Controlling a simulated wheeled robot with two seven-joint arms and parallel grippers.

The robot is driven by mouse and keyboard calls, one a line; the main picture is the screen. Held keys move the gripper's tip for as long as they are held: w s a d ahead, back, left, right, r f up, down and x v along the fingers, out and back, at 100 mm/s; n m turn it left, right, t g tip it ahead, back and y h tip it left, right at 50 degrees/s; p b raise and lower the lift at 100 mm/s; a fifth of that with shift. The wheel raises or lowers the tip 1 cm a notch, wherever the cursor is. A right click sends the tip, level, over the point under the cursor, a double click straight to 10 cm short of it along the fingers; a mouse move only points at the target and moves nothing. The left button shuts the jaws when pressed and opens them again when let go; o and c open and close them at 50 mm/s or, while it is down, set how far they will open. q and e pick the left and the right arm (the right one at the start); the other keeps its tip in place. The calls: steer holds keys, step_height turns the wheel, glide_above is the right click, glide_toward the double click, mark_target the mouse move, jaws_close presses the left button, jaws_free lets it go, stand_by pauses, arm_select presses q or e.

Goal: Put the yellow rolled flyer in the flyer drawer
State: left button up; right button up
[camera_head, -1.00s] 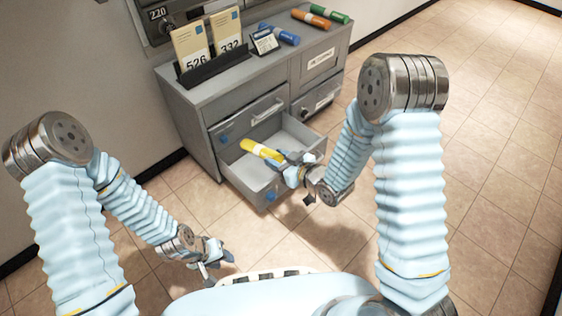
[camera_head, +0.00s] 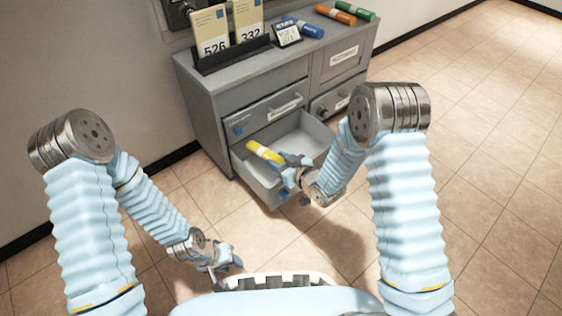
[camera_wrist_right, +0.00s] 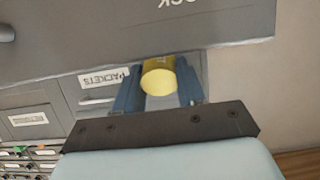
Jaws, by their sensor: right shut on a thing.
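The yellow rolled flyer (camera_head: 264,152) is held by my right gripper (camera_head: 287,163) over the open drawer (camera_head: 262,184) of the grey cabinet. In the right wrist view the flyer (camera_wrist_right: 159,78) sits between the two blue fingers, its round end toward the camera. My right gripper is shut on it. The flyer appears to be above the drawer's interior; whether it touches the drawer floor cannot be told. My left gripper (camera_head: 228,264) is low at the left, away from the cabinet and empty; its finger gap is unclear.
The grey cabinet (camera_head: 215,92) carries a card holder (camera_head: 232,56), a small sign (camera_head: 287,34), and blue (camera_head: 305,28), orange (camera_head: 336,14) and green (camera_head: 356,9) rolls on top. A closed drawer (camera_head: 262,113) is above the open one. Tiled floor (camera_head: 490,130) is clear at the right.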

steer(key=shift+f, duration=0.1)
steer(key=o, duration=1.1)
steer(key=p+v, duration=0.2)
steer(key=v, duration=1.2)
steer(key=s+d+f+m+g+h, duration=0.1)
steer(key=s+f+m+g+h, duration=0.15)
steer(key=f, duration=0.45)
steer(key=s+d+f+m+g+h, duration=0.2)
steer(key=s+f+m+g, duration=0.15)
steer(key=f, duration=0.25)
steer(key=s+a+f+m+g, duration=0.2)
steer(key=s+f+m+g, duration=0.15)
steer(key=s, duration=0.55)
steer(key=shift+n+g+y, duration=0.25)
steer(key=shift+g, duration=0.3)
steer(key=r+p, duration=1.5)
steer(key=shift+s+a+r+p, duration=0.15)
steer(key=shift+s+a+p, duration=0.05)
steer(key=shift+s+p, duration=0.2)
